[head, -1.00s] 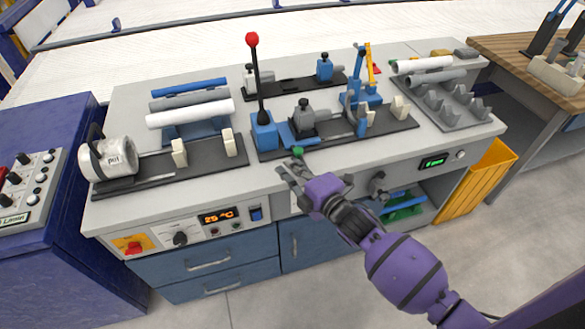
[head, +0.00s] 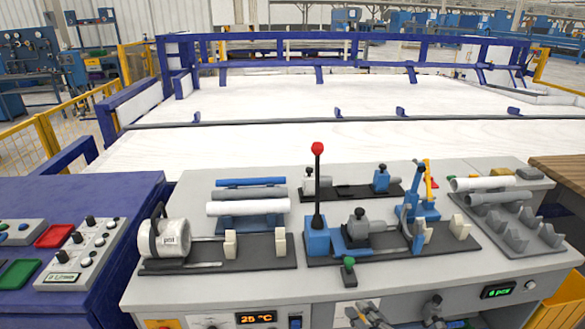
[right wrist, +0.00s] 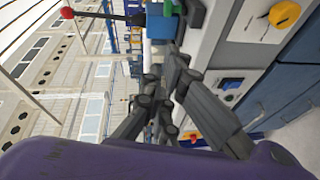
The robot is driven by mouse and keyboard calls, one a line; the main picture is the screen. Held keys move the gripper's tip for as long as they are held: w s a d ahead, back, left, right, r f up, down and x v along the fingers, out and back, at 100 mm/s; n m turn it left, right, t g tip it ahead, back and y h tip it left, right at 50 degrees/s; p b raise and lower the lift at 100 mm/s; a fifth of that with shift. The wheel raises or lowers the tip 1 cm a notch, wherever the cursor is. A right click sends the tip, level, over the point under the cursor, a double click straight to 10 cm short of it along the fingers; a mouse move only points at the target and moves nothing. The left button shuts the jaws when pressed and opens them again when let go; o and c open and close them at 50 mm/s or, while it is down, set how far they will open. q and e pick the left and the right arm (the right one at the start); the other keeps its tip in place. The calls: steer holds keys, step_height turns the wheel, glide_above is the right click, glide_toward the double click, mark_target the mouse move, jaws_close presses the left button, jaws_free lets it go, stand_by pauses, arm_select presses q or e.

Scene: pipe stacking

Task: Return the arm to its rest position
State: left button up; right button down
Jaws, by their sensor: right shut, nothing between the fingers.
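My right gripper (head: 368,314) shows at the bottom edge of the head view, in front of the workbench (head: 150,292). It is shut and empty. In the right wrist view its dark fingers (right wrist: 163,92) meet in the middle of the picture, with my purple arm shell below them. Most of my right arm is out of the head view. The green-topped knob (head: 349,264) on the bench's front edge is a little above and behind the gripper, apart from it. My left gripper is not in view.
The bench holds a red-knobbed lever (head: 317,149), a white pipe (head: 248,208) on a rack, and a grey pipe rack (head: 508,234) at right. A blue control console (head: 110,208) stands at left. A white table surface (head: 330,100) lies behind.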

steer(key=s+d+f+m+g+h+p, duration=0.2)
steer(key=s+f+m+g+h, duration=0.15)
steer(key=s+f+m, duration=0.85)
steer(key=s+f+m+g+h+p, duration=0.1)
steer(key=s+f+m, duration=0.2)
steer(key=s, duration=0.5)
steer(key=s+a+f+m+g+p, duration=0.1)
steer(key=s+f+m+g, duration=0.1)
steer(key=s, duration=0.6)
steer(key=f+m, duration=0.1)
steer(key=m, duration=0.1)
steer(key=shift+s+m+h, duration=0.3)
steer(key=shift+s+h, duration=0.05)
steer(key=shift+f+g, duration=0.1)
steer(key=shift+g, duration=0.15)
